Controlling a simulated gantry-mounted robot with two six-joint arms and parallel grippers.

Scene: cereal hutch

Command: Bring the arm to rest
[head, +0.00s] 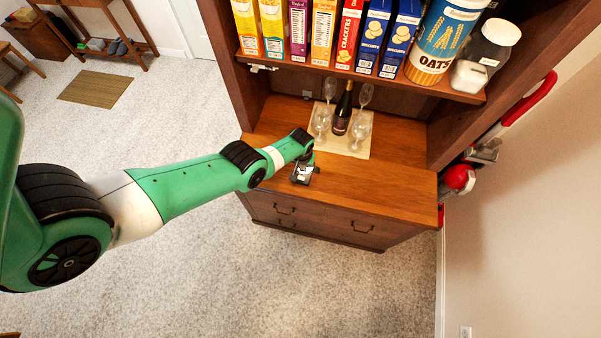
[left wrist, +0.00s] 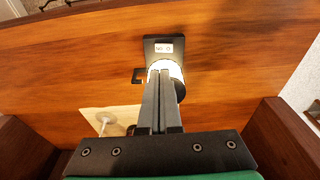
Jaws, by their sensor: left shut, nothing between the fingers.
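My left arm reaches in from the left in the head view, and its gripper (head: 304,164) is over the wooden counter of the hutch (head: 390,195). In the left wrist view the two dark fingers (left wrist: 161,78) lie side by side, shut and empty. A small black and white item (left wrist: 163,47) with a white label shows at the fingertips, above the counter wood. I cannot tell whether the fingers touch it. My right gripper is not in view.
Behind the gripper, wine glasses (head: 321,120) and a dark bottle (head: 343,110) stand on a beige mat (head: 361,147). The shelf above holds several boxes, an oats canister (head: 441,42) and a jar (head: 486,57). Hutch side walls flank the counter. Open carpet lies in front.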

